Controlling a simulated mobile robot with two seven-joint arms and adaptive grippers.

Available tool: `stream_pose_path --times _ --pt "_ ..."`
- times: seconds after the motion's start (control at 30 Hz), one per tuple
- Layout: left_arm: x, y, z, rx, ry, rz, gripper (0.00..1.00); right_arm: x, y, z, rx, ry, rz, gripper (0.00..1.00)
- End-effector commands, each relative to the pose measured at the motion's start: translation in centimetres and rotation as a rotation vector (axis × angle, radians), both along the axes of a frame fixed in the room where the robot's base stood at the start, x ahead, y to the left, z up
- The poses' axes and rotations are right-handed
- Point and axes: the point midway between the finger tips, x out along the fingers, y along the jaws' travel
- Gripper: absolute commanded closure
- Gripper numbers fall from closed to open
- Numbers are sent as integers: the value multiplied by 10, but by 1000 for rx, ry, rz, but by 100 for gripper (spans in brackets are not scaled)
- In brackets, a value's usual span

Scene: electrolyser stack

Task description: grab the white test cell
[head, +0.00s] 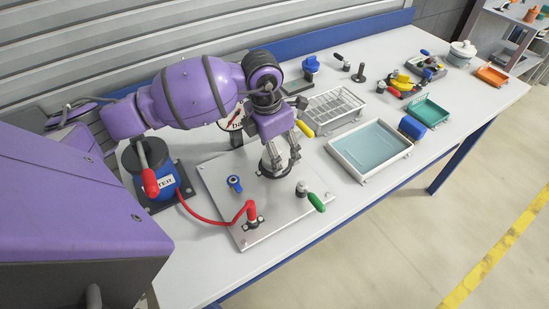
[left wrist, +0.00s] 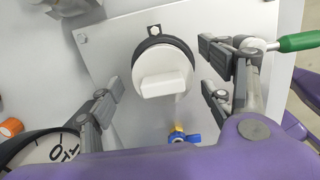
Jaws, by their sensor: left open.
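The white test cell (left wrist: 163,72) is a round white body with a raised white block on its face and a black ring around it. It sits on a metal plate (left wrist: 105,40), below my left gripper. In the head view, the cell (head: 268,166) is partly hidden by the fingers. My left gripper (head: 283,157) points down over it. In the left wrist view, the fingers of my left gripper (left wrist: 165,92) are apart, one on each side of the cell, with gaps showing. My right gripper is not in view.
A gauge (left wrist: 45,154) stands close by. A wire rack (head: 335,108) and pale blue tray (head: 370,148) lie to the right.

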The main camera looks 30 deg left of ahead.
Motion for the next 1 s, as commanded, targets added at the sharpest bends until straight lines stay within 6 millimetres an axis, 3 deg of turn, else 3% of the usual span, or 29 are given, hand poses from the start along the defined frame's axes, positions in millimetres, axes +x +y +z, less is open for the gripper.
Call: stream_pose_path --times 0.27,0.73,1.0 --pt "0 0 -6 1 2 0 27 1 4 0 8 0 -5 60" --pt "0 0 -6 1 1 0 86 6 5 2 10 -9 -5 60" --pt "1 0 -4 1 -2 0 88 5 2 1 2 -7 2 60"
